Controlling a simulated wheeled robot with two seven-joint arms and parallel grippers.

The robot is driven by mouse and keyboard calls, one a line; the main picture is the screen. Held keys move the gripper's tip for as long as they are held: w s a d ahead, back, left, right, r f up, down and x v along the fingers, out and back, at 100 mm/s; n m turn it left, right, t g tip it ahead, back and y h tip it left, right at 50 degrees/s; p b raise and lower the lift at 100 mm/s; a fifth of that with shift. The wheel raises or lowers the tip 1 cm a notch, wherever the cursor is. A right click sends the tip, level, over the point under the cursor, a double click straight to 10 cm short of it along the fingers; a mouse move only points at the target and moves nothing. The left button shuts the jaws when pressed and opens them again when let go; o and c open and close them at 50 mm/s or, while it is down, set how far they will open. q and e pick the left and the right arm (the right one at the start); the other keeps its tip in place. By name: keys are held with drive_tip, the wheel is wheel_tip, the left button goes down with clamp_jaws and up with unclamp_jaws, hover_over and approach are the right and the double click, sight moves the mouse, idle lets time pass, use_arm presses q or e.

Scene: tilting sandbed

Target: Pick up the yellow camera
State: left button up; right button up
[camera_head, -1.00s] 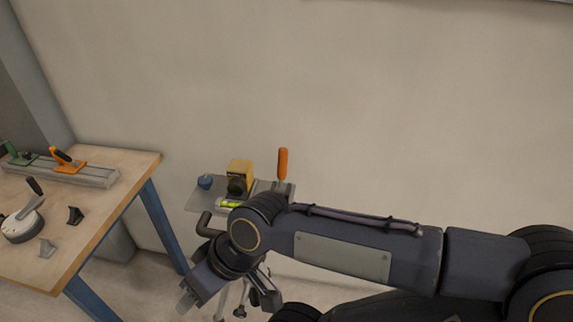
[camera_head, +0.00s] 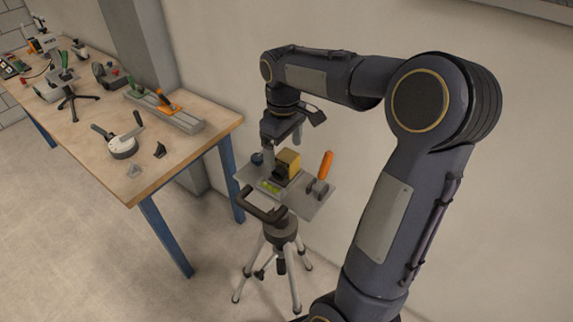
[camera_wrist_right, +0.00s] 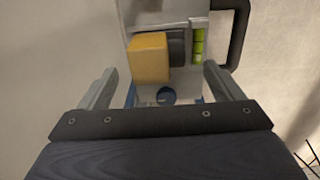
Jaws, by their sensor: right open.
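The yellow camera (camera_head: 291,159), a boxy yellow block with a dark lens part, stands on a grey plate (camera_head: 312,206) on top of a tripod (camera_head: 284,250). In the right wrist view the camera (camera_wrist_right: 149,58) lies just beyond my fingertips, nearer the left finger. My right gripper (camera_head: 281,148) points down over the plate, close to the camera. Whether a finger touches the camera cannot be told. My left gripper is out of view.
An orange-handled tool (camera_head: 325,165) stands right of the camera. A green level (camera_head: 270,187) and a black handle (camera_head: 262,211) are at the front, a blue knob (camera_head: 257,158) at left. A cluttered workbench (camera_head: 190,153) stands left; the wall is close behind.

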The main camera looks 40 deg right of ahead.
sight(285, 157)
wheel_tip(285, 157, down, 5)
drive_tip(key=shift+d+p, duration=0.1)
drive_tip(key=shift+p, duration=0.35)
drive_tip(key=c, duration=1.4)
